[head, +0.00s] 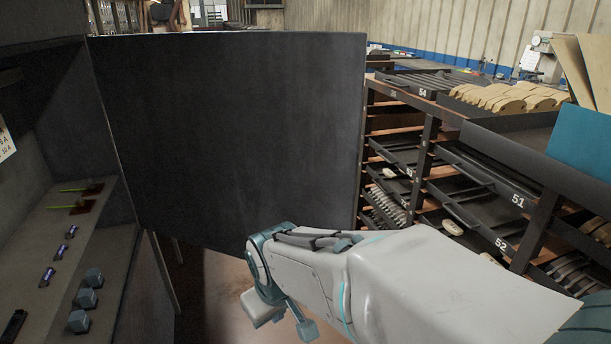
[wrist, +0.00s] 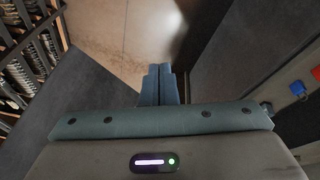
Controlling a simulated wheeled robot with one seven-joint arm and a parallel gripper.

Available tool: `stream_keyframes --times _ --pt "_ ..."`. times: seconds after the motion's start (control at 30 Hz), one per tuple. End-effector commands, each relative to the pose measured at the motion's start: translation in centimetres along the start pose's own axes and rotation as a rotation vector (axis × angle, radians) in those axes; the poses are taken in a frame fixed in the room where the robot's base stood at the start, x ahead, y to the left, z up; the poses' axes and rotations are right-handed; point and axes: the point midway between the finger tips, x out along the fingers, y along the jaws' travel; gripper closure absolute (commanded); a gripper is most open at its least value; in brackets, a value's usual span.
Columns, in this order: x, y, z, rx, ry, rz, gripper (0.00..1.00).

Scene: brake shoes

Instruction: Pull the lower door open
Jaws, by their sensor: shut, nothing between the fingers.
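A large flat dark grey door panel (head: 230,140) stands swung out from the cabinet (head: 70,250) at the left of the head view. I cannot tell whether it is the lower door or another one; no handle shows on it. In the wrist view, a dark flat surface (wrist: 85,105) lies left of my gripper (wrist: 160,70), perhaps the door, and another dark face (wrist: 225,50) is at the right. My gripper is shut and empty, its fingertips together over the floor. In the head view the gripper end of my arm is low, in front of the panel's bottom edge.
A rack with numbered dark trays (head: 480,180) and brake shoes (head: 510,97) stands at the right, close to my arm. Cabinet shelves hold small blue-grey blocks (head: 85,298). Bare floor (head: 235,300) shows below the panel.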

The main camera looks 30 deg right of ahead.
Motion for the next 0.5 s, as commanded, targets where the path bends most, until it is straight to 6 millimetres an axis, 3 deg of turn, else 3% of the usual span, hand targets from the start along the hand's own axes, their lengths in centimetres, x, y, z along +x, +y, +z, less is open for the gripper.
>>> stream_keyframes --times 0.1,0.3,0.5 --pt "0.2 5.3 -2.8 -0.129 0.056 0.098 1.0" --pt "1.7 13.1 -5.7 -0.422 0.157 0.242 1.0" --pt "2.5 18.3 -6.9 -0.721 0.286 0.344 1.0"
